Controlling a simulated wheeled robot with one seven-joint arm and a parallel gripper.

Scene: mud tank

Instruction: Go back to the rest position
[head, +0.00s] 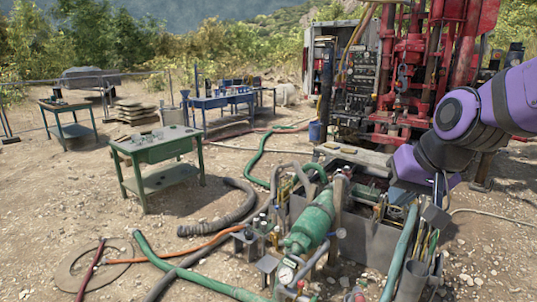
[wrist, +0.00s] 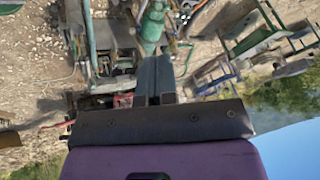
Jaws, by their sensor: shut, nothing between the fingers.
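My gripper (wrist: 154,62) shows in the wrist view with its two dark fingers side by side and closed, nothing between them. In the head view my purple and black arm reaches in from the right edge, and its wrist hangs above the right part of the mud tank (head: 365,240). The fingertips are hard to make out there. The green pump (head: 310,222) stands at the tank's near side, left of my arm, and it also shows in the wrist view (wrist: 152,28), beyond the fingertips. The wrist view is turned, with sky at the lower right.
A green table (head: 160,150) with small parts stands to the left. Blue tables (head: 220,100) are behind it. A red drill rig (head: 425,70) rises behind the tank and my arm. Hoses (head: 225,215) lie across the gravel. A holder with upright tools (head: 415,275) stands at the front right.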

